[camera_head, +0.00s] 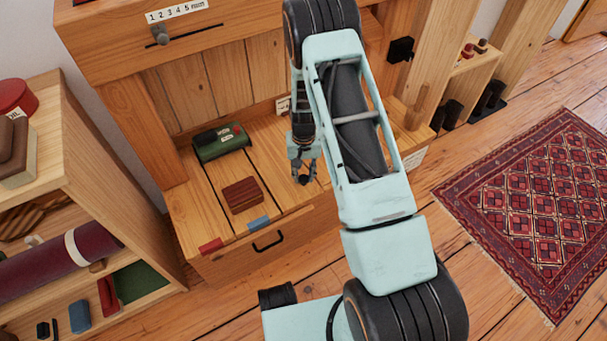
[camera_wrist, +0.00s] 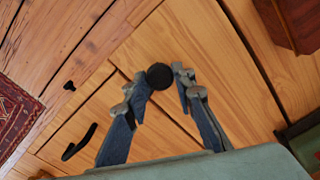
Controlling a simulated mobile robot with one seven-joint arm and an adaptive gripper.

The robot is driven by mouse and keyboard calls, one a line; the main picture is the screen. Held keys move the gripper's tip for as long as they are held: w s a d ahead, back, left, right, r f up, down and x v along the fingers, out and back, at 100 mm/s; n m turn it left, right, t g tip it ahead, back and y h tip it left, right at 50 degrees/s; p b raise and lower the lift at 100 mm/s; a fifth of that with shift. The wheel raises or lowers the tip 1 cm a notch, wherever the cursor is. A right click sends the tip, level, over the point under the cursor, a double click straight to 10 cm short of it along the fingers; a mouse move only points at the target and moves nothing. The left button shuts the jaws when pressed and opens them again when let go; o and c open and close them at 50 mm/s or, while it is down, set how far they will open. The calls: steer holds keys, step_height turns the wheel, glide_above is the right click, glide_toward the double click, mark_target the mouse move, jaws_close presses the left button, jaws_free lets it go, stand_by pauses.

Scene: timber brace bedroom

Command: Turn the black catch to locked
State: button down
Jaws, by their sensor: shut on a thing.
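A round black piece (camera_wrist: 160,76), which I take to be the black catch, is at the wooden top of the drawer chest. In the wrist view it sits between my gripper's fingertips (camera_wrist: 161,82), which are closed on its sides. In the head view my gripper (camera_head: 304,175) points down at the chest top, with a dark bit (camera_head: 304,179) between its fingers. Lock markings and the catch's turned position cannot be made out.
A dark green case (camera_head: 222,142) and a reddish-brown block (camera_head: 243,195) are left of my gripper. The drawer has a black handle (camera_head: 268,241). A small black fitting (camera_wrist: 70,86) shows near the handle in the wrist view. A patterned rug (camera_head: 530,200) lies right.

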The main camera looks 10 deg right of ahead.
mark_target(303, 178)
steer(key=shift+s+m, duration=0.1)
steer(key=shift+m, duration=1.6)
steer(key=c, duration=1.6)
jaws_free()
step_height(303, 178, up, 12)
